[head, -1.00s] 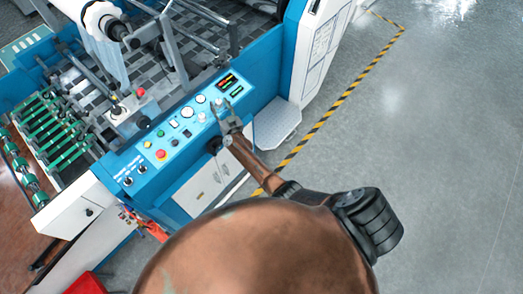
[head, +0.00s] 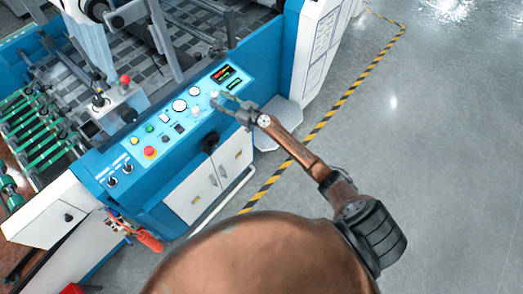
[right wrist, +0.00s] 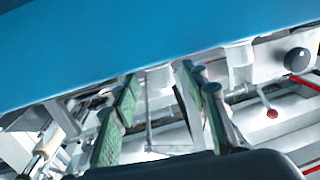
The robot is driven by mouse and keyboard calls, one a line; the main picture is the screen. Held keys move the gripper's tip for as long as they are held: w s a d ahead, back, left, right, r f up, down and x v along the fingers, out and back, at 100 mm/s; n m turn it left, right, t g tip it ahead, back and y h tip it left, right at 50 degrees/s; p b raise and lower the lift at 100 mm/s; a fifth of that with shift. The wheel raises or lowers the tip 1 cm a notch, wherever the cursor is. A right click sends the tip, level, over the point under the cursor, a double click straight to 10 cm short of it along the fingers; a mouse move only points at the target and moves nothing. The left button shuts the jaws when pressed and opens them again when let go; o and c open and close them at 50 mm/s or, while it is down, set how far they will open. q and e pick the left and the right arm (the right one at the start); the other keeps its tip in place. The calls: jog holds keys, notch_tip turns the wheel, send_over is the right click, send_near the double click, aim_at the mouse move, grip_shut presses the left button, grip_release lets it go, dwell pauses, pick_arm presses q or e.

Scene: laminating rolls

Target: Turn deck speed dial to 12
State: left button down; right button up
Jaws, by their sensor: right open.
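The blue control panel (head: 165,130) carries several white round dials. One dial (head: 179,105) sits in the panel's middle, another (head: 194,91) above it. A small pale knob (head: 196,111) sits near the lower edge. Labels are too small to read, so I cannot tell which is the deck speed dial or its setting. My right gripper (head: 224,101) is at the panel's right end, its fingertips by another pale knob (head: 214,94). In the right wrist view its green fingers (right wrist: 158,82) are spread, with a whitish knob (right wrist: 160,74) near their tips; contact is unclear. My left gripper is out of view.
Lit red and green displays (head: 223,74) are above the gripper. A red emergency button (head: 150,153) is at the panel's lower left. A black knob (head: 210,142) sticks out below the panel, above white cabinet doors (head: 195,190). Open grey floor (head: 420,150) lies right.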

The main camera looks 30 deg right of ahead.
jog(key=v, duration=0.6)
jog(key=s+d+f+m+g+h, duration=0.1)
jog(key=s+d+f, duration=0.2)
jog(key=f, duration=0.6)
jog(key=s+d+f+m+g+h, duration=0.1)
jog(key=s+d+f+h, duration=0.1)
jog(key=f, duration=0.7)
jog(key=s+d+f+g+h, duration=0.1)
jog(key=s+d+f+g, duration=0.1)
jog(key=s+f, duration=0.4)
jog(key=shift+d+f+m+h, duration=0.4)
jog(key=shift+d+f, duration=0.5)
jog(key=shift+f, duration=0.55)
